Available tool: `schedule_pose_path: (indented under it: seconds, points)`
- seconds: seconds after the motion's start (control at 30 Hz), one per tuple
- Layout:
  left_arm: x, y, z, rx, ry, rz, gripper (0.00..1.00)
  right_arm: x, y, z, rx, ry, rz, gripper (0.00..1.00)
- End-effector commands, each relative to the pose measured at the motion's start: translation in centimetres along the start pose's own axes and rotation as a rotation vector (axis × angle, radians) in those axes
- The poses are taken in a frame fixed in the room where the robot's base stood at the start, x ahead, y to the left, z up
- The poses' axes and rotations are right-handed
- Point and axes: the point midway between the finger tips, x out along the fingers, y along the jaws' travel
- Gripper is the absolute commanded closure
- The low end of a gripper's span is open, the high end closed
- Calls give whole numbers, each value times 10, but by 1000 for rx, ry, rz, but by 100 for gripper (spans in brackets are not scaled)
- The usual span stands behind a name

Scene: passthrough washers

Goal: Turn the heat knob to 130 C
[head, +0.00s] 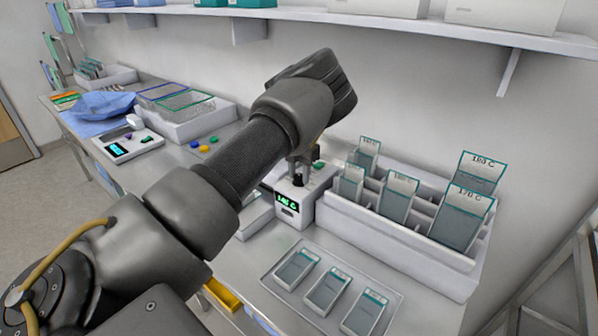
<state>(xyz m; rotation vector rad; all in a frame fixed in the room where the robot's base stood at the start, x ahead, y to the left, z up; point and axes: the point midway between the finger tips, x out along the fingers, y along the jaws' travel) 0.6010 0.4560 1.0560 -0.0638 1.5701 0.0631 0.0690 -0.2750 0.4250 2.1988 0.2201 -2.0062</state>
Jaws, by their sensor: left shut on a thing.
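The heat knob (298,181) is a small dark knob on top of a white heat sealer box (311,197) in the middle of the head view. The box has a lit green display (287,203) on its front that reads about 140 C; the last digit is hard to read. My left gripper (299,172) points down from above and is shut on the knob. My left arm crosses from the lower left and hides part of the box's back and the bench. A green button (319,165) sits on the box beside the knob. My right gripper is out of view.
A white rack (400,236) with labelled pouches stands close to the right. A grey tray (277,291) with three pouches lies in front. Another white device (128,146), a basket (190,125) and a blue cloth (103,105) are at the left. A shelf (400,32) runs above.

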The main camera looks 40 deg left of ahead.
Motion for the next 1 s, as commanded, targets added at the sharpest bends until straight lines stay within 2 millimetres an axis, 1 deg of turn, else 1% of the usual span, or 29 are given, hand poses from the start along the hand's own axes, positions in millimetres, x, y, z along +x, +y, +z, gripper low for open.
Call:
schedule_pose_path:
  seconds: [0.2,0.4,0.93,0.97,1.0]
  points:
    - [0,0,0,-119,-1,0,88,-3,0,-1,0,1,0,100]
    - [0,0,0,-181,-1,1,88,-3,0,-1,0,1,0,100]
    - [0,0,1,-203,-2,1,88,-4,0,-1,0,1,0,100]
    - [0,0,1,-203,-2,1,61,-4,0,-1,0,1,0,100]
    - [0,0,0,-203,-2,1,56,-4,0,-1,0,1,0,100]
